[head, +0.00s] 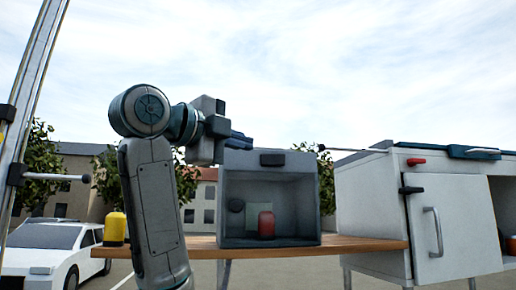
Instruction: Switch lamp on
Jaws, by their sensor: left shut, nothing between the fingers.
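I cannot make out for sure which thing is the lamp or where its switch is. A yellow canister-like object (115,228) with a dark top stands at the left end of the wooden table (345,246). A grey open-fronted box (228,205) stands on the table with a dark block (272,160) on its upper front. My left arm rises in front of the table, and my left gripper (241,138) is shut and empty, pointing right just above the box's upper left edge. Whether it touches the box is unclear. My right gripper is not in view.
A red object (266,223) sits inside the box. A white cabinet (365,205) with a handled door (455,225) stands at right, with a red part (416,162) near its top. A metal pole (28,95) with a side rod stands at left. A white car (45,255) is behind.

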